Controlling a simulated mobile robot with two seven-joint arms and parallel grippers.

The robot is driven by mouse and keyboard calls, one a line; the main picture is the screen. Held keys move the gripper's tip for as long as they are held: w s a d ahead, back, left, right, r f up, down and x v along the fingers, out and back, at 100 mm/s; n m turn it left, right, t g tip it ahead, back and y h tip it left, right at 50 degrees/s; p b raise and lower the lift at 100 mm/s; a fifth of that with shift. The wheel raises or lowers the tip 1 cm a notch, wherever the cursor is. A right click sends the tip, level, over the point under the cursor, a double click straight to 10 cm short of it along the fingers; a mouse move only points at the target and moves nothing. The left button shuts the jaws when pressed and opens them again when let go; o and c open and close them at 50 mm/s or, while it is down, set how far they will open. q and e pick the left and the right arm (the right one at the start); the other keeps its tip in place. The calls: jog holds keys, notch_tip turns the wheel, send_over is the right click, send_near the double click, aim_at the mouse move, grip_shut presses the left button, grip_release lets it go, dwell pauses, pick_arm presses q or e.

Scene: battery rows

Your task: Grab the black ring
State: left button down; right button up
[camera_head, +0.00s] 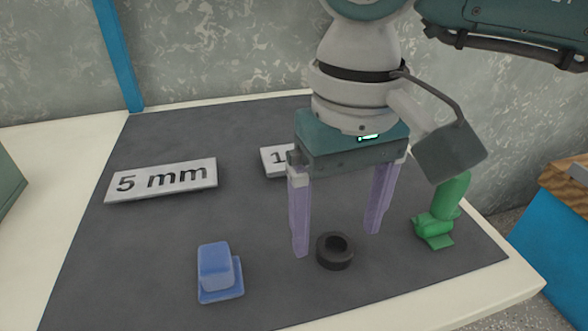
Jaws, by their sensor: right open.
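The black ring (334,251) lies flat on the dark mat (150,260), near the mat's front edge. My right gripper (337,244) comes down from above with its two purple fingers spread wide. In the picture the ring shows between the fingertips, a little low of the line between them. The gripper is open and holds nothing. I cannot tell whether the fingertips touch the mat. My left gripper is not in view.
A blue block (216,270) lies left of the ring. A green object (444,212) stands to the right. A "5 mm" plate (162,180) and a partly hidden plate (274,160) lie farther back. A blue box with a wooden top (562,240) is at the right.

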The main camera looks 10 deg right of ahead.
notch_tip(320, 180, down, 2)
jog(key=shift+f, duration=0.1)
jog(key=shift+c, duration=0.2)
grip_shut()
dwell(0.5)
